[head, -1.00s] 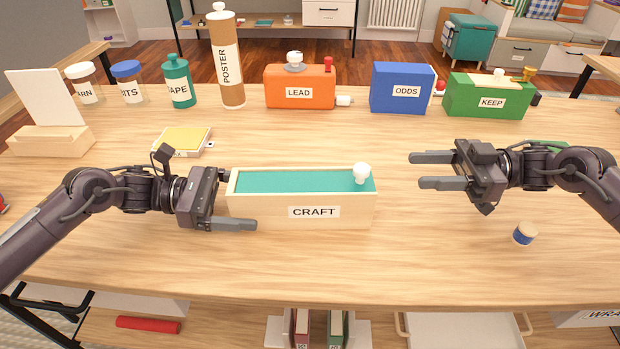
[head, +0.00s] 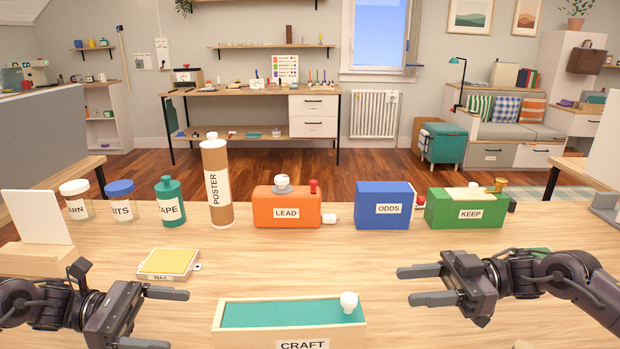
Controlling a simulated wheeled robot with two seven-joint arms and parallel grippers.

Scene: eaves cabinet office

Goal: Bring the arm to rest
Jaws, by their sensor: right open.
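My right gripper (head: 432,285) is open and empty, pointing left above the right part of the table (head: 390,240). My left gripper (head: 165,318) is at the lower left, left of the CRAFT box, its fingers apart and pointing right with nothing between them. The pale wooden CRAFT box (head: 290,335) with a teal inside stands between the two grippers, apart from the right one. A white knob-like piece (head: 349,302) sits at its right end. The lower part of the box is cut off by the picture's edge.
Along the table's back stand jars, a teal TAPE bottle (head: 169,205), a POSTER tube (head: 217,185), an orange LEAD box (head: 287,208), a blue ODDS box (head: 382,206) and a green KEEP box (head: 466,210). A yellow WAX block (head: 168,263) lies behind my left gripper. The table's middle is clear.

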